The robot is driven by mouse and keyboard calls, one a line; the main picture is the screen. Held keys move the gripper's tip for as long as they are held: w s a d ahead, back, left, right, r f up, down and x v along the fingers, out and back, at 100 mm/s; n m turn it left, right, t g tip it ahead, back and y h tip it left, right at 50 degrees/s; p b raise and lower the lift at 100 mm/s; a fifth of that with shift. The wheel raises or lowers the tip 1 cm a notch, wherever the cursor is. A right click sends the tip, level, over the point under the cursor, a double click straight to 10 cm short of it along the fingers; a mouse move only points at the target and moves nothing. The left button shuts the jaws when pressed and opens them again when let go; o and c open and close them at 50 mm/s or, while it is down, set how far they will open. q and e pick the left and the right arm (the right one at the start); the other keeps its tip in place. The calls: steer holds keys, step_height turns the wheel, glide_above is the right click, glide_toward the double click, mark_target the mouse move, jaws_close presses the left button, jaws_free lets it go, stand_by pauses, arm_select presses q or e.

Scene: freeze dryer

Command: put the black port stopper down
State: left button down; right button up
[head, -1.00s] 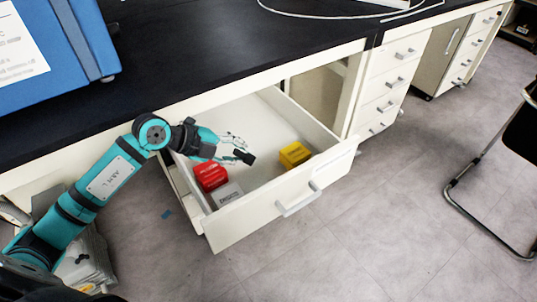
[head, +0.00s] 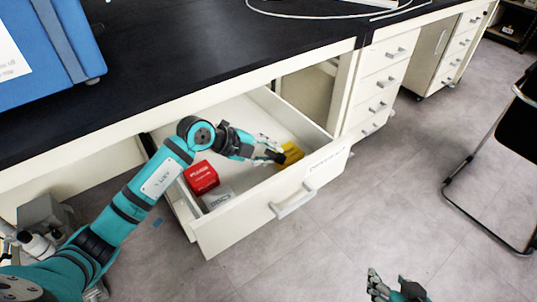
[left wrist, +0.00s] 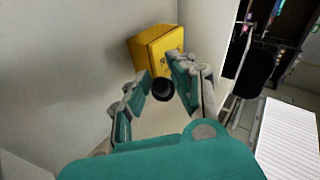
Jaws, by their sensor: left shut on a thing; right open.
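My left gripper (head: 268,153) is over the open drawer (head: 285,210), with its fingers on either side of the small black port stopper (head: 277,157). In the left wrist view, the dark round end of the stopper (left wrist: 163,90) shows between the fingertips of the left gripper (left wrist: 160,88). The yellow box (left wrist: 157,48) is just beyond the stopper there. In the head view the gripper partly covers the yellow box (head: 292,151). Whether the stopper touches the drawer floor cannot be told. My right gripper (head: 388,283) is open and empty at the bottom edge, over the floor.
A red box (head: 202,177) and a pale grey box (head: 218,197) sit in the drawer's left front part. The black bench top (head: 200,60) lies above the drawer, with a blue machine (head: 50,40) at its left. A chair (head: 515,130) stands far right.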

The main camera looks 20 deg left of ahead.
arm_select(q)
steer(key=shift+f, duration=0.1)
steer(key=shift+f, duration=0.1)
steer(key=c, duration=1.1)
jaws_free()
